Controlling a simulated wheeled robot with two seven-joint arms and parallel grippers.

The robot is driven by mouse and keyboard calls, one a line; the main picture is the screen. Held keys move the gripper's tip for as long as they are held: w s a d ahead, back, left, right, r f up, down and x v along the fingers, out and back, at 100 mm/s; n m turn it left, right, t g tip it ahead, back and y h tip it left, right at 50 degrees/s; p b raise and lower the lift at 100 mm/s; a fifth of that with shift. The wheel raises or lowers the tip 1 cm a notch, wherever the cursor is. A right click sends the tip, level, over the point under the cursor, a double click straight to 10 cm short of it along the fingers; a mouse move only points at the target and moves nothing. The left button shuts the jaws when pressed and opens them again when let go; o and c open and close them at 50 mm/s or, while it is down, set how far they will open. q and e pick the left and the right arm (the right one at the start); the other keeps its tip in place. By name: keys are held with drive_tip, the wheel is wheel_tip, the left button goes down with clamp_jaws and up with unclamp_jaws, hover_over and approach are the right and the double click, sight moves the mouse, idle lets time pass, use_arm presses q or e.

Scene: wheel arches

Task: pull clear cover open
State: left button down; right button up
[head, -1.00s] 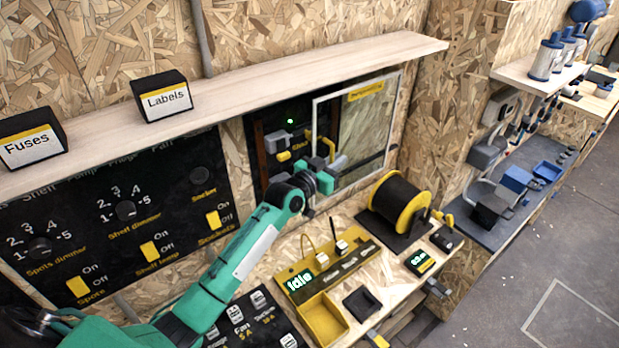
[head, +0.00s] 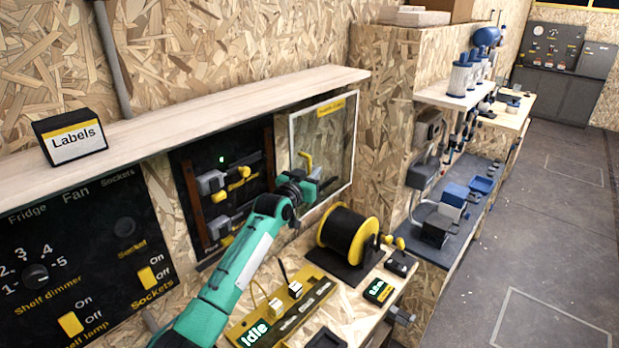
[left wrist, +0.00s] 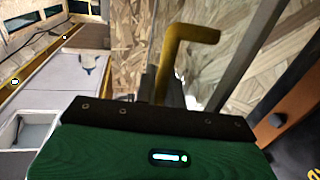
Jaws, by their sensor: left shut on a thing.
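The clear cover (head: 335,140) is a see-through panel in a pale frame with a yellow label at its top. It stands to the right of the black panel (head: 212,240), in front of the chipboard wall. A bent yellow handle (head: 306,160) is on its left part. My left gripper (head: 312,187) is at this handle and shut on it. In the left wrist view the handle (left wrist: 180,60) rises beyond the dark edge of my gripper; its lower end and the fingertips are hidden. My right gripper is not in view.
Grey switches with yellow levers (head: 215,182) sit uncovered on the black panel. A shelf (head: 230,105) with a Labels box (head: 70,138) runs above. A black and yellow reel (head: 348,238) stands on the bench just below the cover. Open floor (head: 520,240) lies at right.

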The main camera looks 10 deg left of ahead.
use_arm(q)
drive_tip(key=c, duration=1.8)
unclamp_jaws()
drive_tip(key=shift+o, duration=0.2)
drive_tip(key=shift+s, duration=0.1)
drive_tip(key=b+v, duration=0.3)
drive_tip(key=v, duration=1)
drive_tip(key=shift+s+a, duration=0.15)
drive_tip(key=shift+s, duration=0.1)
